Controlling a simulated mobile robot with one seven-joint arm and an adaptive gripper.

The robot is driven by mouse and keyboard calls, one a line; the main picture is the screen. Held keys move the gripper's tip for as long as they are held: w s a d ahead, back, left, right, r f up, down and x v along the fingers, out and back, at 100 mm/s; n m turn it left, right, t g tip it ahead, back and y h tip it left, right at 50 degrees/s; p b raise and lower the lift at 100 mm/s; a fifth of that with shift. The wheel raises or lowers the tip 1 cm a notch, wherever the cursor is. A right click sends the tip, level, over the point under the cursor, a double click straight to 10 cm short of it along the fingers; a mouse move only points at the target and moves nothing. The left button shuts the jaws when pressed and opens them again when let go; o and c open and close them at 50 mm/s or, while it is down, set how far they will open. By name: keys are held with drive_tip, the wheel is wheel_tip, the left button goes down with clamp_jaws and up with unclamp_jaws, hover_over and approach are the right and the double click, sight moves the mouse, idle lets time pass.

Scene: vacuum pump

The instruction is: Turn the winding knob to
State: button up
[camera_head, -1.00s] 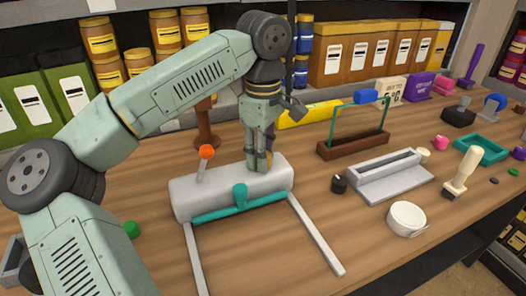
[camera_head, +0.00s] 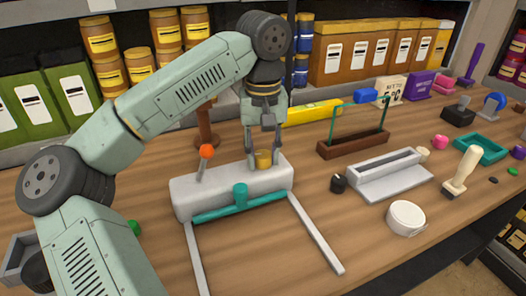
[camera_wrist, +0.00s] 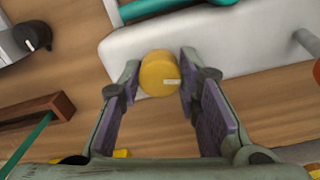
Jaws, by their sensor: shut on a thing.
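The vacuum pump is a pale grey rounded block (camera_head: 215,193) on the wooden table, also at the top of the wrist view (camera_wrist: 220,38). A gold round knob (camera_head: 263,160), which I take to be the winding knob, stands at its right end. In the wrist view the knob (camera_wrist: 160,73) sits between my fingertips. My gripper (camera_head: 264,150) reaches down from above, shut on the knob with one finger on each side. An orange-tipped lever (camera_head: 206,152) rises at the block's left end. A teal handle (camera_head: 241,195) and teal bar run along its front.
Two grey rails (camera_head: 316,234) extend forward from the pump. A brown stand with a teal frame (camera_head: 352,144), a black knob (camera_head: 338,183), a grey tray (camera_head: 400,187) and a white round container (camera_head: 406,218) lie to the right. Table between the rails is clear.

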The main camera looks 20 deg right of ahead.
sight(263, 154)
drive_tip(key=shift+m, duration=1.2)
drive_tip(key=o, duration=1.1)
drive_tip(key=shift+o, duration=0.2)
wheel_tip(263, 154, up, 12)
drive_tip(key=shift+s, duration=0.1)
